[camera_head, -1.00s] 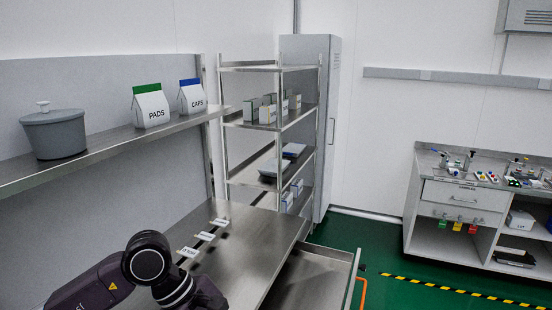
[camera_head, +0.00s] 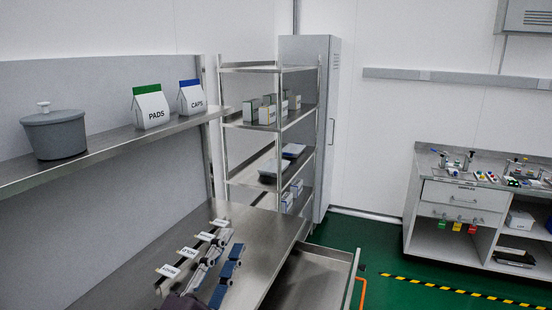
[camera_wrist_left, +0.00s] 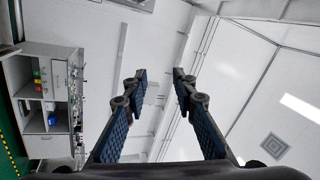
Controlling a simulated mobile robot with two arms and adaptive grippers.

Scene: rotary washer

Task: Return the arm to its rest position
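My left gripper (camera_head: 230,244) is at the bottom of the head view, above the steel worktop (camera_head: 255,233). Its two dark blue-padded fingers are apart and point up and away from me. The left wrist view shows the same gripper (camera_wrist_left: 159,72) with a wide gap between the fingers and nothing held. Through that gap the wrist view shows white wall and ceiling. Most of my left arm is below the head view's edge. My right arm and gripper are not in view.
Labelled tags (camera_head: 187,252) on a dark rail lie beside the left gripper. An open drawer (camera_head: 312,280) juts out at the worktop's right. The shelf above (camera_head: 100,150) holds a grey pot (camera_head: 55,134) and PADS (camera_head: 150,107) and CAPS (camera_head: 192,98) bags. Green floor is clear beyond.

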